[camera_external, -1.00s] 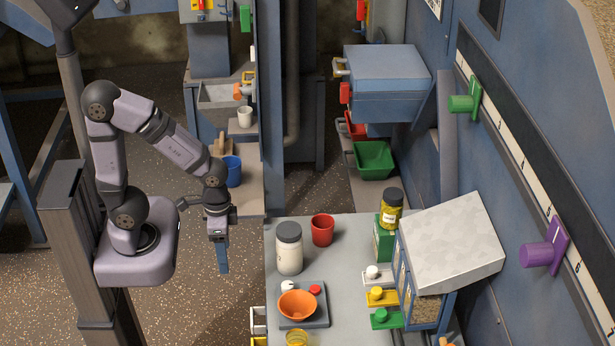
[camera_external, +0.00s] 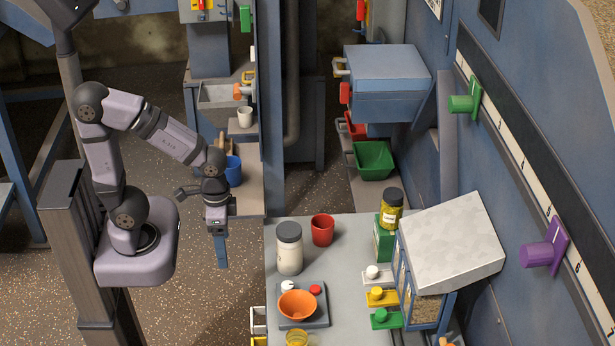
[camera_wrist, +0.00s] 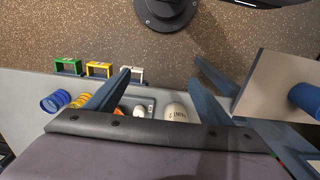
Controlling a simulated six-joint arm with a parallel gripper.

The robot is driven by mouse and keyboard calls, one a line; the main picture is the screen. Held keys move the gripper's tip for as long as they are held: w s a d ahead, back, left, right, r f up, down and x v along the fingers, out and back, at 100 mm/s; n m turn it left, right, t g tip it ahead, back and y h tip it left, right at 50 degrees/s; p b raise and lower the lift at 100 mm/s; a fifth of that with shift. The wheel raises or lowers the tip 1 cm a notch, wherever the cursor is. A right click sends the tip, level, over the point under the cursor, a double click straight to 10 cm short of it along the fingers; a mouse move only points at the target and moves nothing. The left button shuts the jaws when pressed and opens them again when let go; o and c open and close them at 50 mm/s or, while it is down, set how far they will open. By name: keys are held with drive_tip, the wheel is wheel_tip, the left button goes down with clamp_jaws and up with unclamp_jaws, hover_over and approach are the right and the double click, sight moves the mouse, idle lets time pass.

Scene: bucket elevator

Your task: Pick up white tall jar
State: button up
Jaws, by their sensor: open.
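The white tall jar (camera_external: 289,254) with a dark grey lid stands upright on the grey table, left of a red cup (camera_external: 322,230). It also shows in the wrist view (camera_wrist: 176,111), partly cut off by my gripper's body, in the space between the fingers. My gripper (camera_external: 221,262) hangs in the air left of the table edge, pointing down, apart from the jar. In the wrist view my gripper (camera_wrist: 163,72) has its two blue fingers spread wide with nothing held.
An orange bowl (camera_external: 297,305) sits on a scale in front of the jar. A yellow-filled jar (camera_external: 391,209) stands on a green box at right, beside a large metal-topped unit (camera_external: 452,245). Coloured handles (camera_wrist: 98,70) line the table's edge. The floor below my gripper is open.

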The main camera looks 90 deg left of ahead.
drive_tip(key=s+d+n+g+h+b, duration=0.1)
drive_tip(key=s+d+n+g+h, duration=0.1)
drive_tip(key=d+n+h, duration=0.45)
drive_tip(key=w+n+t+h, duration=0.2)
drive_tip(key=w+n+h, duration=0.3)
drive_tip(key=n, duration=0.3)
drive_tip(key=w+a+r+n+t+h+b, duration=0.1)
drive_tip(key=w+a+r+n+t+h, duration=0.1)
drive_tip(key=w+a+n+t, duration=0.55)
drive_tip(key=w+a+n+t+y, duration=0.3)
drive_tip(key=w+a+n+t, duration=0.1)
drive_tip(key=a+n+t, duration=0.4)
drive_tip(key=m+g, duration=0.1)
approach(299, 238)
drive_tip(key=x, duration=0.3)
drive_tip(key=shift+w+a+r+b, duration=0.2)
drive_tip(key=shift+b, duration=0.1)
drive_tip(key=shift+f, duration=0.55)
drive_tip(key=shift+p+x, duration=1.45)
drive_tip(key=shift+x, duration=1.8)
drive_tip(key=shift+w+d+r, duration=0.1)
drive_tip(key=shift+w+d, duration=0.2)
drive_tip(key=shift+d, duration=0.05)
